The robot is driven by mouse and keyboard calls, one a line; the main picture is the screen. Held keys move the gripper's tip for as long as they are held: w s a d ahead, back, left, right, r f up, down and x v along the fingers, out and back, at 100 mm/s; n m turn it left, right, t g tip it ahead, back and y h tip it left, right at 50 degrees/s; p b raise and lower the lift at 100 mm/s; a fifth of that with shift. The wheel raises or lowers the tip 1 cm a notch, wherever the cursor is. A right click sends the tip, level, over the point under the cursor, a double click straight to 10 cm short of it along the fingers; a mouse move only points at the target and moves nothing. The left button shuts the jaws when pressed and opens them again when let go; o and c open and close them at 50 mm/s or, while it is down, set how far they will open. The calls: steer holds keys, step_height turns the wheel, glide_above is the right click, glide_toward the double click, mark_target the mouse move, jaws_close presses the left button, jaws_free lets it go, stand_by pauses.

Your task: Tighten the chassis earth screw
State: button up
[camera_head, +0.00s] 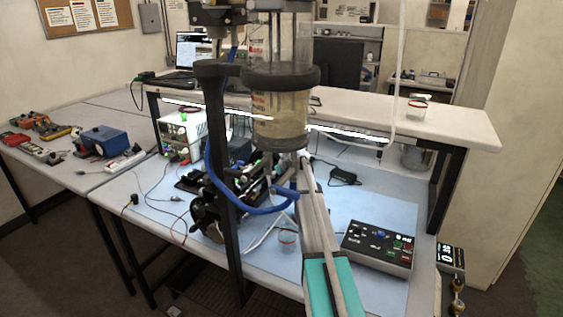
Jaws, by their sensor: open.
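My arm, grey with a teal section, reaches from the bottom right toward the middle of the bench and passes behind the clear cylinder rig (280,110). Its end shows as a dark cluster left of the rig's black post (232,250). My gripper (200,203) seems to be in that cluster, open, low over the blue mat (385,215); its fingertips are hard to make out. No object shows between the jaws. The chassis earth screw cannot be made out; it is too small or hidden.
A blue hose (262,209) loops around the post. A control box (379,246) sits on the right of the mat and a white power supply (182,130) at the back left. Thin cables cross the left side.

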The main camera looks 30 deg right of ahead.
steer(key=shift+n, duration=0.3)
